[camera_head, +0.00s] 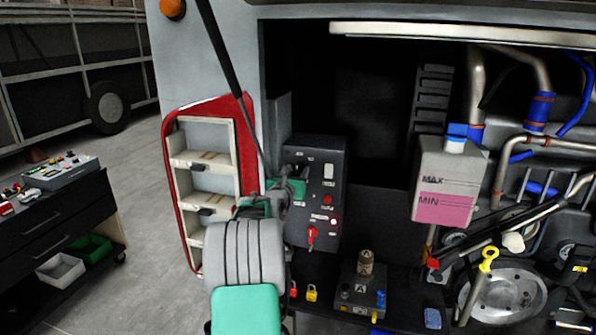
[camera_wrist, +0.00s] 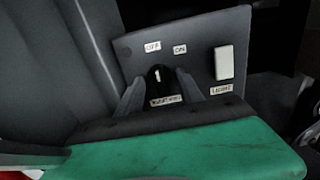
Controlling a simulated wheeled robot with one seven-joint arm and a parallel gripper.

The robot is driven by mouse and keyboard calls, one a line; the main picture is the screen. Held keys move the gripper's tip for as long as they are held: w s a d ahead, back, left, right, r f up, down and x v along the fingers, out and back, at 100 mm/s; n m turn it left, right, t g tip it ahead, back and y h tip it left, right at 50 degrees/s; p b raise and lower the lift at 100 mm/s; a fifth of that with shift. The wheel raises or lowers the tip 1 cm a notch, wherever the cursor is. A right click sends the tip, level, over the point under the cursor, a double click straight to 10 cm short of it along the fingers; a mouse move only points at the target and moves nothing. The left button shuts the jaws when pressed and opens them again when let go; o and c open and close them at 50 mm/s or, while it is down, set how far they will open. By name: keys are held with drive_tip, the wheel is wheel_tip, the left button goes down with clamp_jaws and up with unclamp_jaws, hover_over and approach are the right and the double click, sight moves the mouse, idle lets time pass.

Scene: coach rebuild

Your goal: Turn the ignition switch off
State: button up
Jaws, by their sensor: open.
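The dark control box (camera_head: 330,165) stands upright at the left of the open bay. In the wrist view its panel (camera_wrist: 200,45) carries a black rotary knob (camera_wrist: 158,77) with a white mark, under small OFF and ON labels. The label below the knob is too blurred to read surely; I take this knob for the ignition switch. The white mark points roughly up; I cannot tell which label it meets. My gripper (camera_wrist: 160,90) is open, one finger on each side of the knob; contact cannot be told.
A white rocker switch (camera_wrist: 224,62) sits right of the knob. A red key-like handle (camera_head: 311,235) and red buttons are lower on the box. A pink-filled tank (camera_head: 448,180) and pipes stand right. A red-framed open hatch (camera_head: 180,215) is left of my arm.

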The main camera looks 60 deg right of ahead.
drive_tip(key=s+a+b, duration=0.1)
drive_tip(key=a, duration=0.8)
drive_tip(key=shift+s+b, duration=0.25)
drive_tip(key=shift+b, duration=0.05)
